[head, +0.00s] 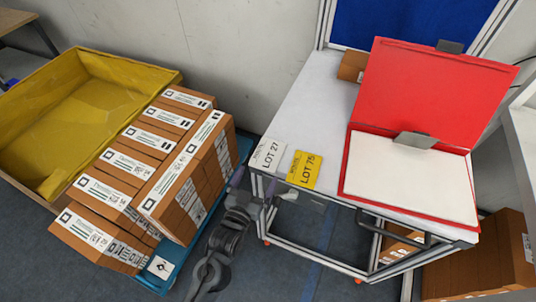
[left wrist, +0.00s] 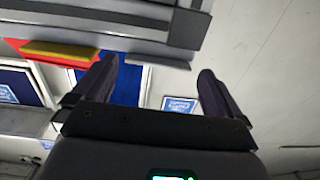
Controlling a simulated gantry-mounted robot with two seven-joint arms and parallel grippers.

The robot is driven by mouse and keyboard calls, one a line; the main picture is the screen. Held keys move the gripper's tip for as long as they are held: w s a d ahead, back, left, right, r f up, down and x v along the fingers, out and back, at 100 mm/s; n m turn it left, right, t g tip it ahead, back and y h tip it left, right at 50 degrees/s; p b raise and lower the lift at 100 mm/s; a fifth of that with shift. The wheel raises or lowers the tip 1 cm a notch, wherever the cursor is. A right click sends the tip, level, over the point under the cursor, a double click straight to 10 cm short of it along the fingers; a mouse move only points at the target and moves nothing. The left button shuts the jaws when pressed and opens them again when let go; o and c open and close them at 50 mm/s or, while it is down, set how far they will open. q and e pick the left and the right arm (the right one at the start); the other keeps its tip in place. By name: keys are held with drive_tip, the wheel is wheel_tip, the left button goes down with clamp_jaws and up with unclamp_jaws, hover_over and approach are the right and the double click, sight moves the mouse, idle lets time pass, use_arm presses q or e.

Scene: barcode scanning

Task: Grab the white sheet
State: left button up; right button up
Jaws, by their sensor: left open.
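A white sheet marked LOT 27 (head: 268,157) lies at the front left corner of the white table, beside a yellow sheet marked LOT 75 (head: 305,170). Another white sheet, blank, is clipped in the open red folder (head: 420,95) on the right of the table. My left gripper (head: 253,190) is open and empty, just in front of and below the table's front left corner, near the LOT 27 sheet but apart from it. Its two fingers also show spread in the left wrist view (left wrist: 157,80), with nothing between them. My right gripper is not in view.
The white table (head: 312,105) has a metal frame and a brown box at its back. At left, stacked labelled boxes (head: 128,163) stand on a blue base beside a yellow bin (head: 85,110). More boxes stand at lower right (head: 480,260). The table's middle left is clear.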

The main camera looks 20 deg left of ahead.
use_arm(q)
drive_tip(key=shift+w+d, duration=0.1)
drive_tip(key=shift+w, duration=0.95)
drive_tip(key=c, duration=0.8)
